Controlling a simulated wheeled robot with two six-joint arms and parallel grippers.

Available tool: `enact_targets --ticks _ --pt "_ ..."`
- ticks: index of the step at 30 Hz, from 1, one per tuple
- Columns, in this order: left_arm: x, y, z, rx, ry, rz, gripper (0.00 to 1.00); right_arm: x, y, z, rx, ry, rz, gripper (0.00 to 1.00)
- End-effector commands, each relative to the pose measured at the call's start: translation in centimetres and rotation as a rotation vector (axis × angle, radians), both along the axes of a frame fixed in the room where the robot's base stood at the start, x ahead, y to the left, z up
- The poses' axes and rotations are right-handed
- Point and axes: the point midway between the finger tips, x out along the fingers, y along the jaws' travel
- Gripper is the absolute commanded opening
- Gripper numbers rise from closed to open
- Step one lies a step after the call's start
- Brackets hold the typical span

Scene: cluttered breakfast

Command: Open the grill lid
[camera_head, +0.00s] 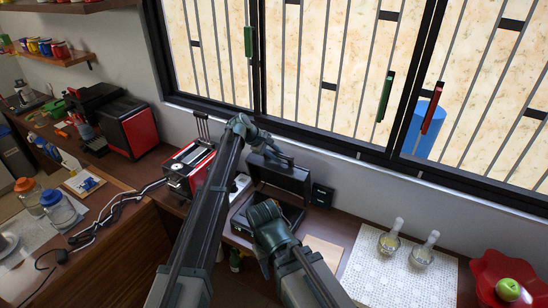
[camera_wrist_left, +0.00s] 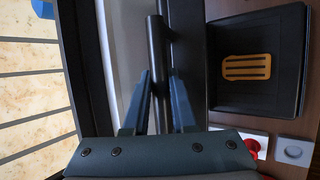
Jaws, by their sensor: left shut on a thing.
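The grill (camera_head: 291,211) is a black box on the counter below the window, partly hidden behind my arms. Its lid (camera_head: 282,179) stands raised and steeply tilted at the window side of the base. My left gripper (camera_head: 284,160) is at the lid's upper edge. In the left wrist view, my left gripper (camera_wrist_left: 159,74) is shut on the dark bar handle (camera_wrist_left: 156,45), which passes between its fingers. The dark base (camera_wrist_left: 228,92) with an orange slotted piece (camera_wrist_left: 247,67) shows to the right. My right arm reaches in front of the grill; its fingertips do not show.
A red and silver toaster (camera_head: 188,168) stands left of the grill, with a white outlet strip (camera_head: 240,184) between. The barred window is close behind the lid. Right are a white mat (camera_head: 375,272) with two glass vessels (camera_head: 388,242) and a red bowl (camera_head: 486,282).

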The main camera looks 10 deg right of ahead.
Motion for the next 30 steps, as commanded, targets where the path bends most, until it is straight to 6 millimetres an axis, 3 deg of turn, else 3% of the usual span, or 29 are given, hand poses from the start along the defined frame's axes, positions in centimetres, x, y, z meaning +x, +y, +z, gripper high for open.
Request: enact_targets --ticks 12,13,18,30 --pt "0.18 -0.18 0.08 -0.003 -0.002 0.0 0.0 0.0 0.0 0.04 0.0 0.0 0.0 0.5" --pt "0.18 -0.18 0.08 -0.003 -0.002 0.0 0.27 0.0 0.0 0.04 0.0 0.0 0.0 0.5" --pt "0.17 -0.15 0.08 -0.003 -0.002 0.0 0.55 0.0 0.0 0.04 0.0 0.0 0.0 0.5" --pt "-0.04 0.38 0.94 -0.001 -0.001 0.001 0.55 0.0 0.0 0.91 0.0 0.0 0.0 0.5"
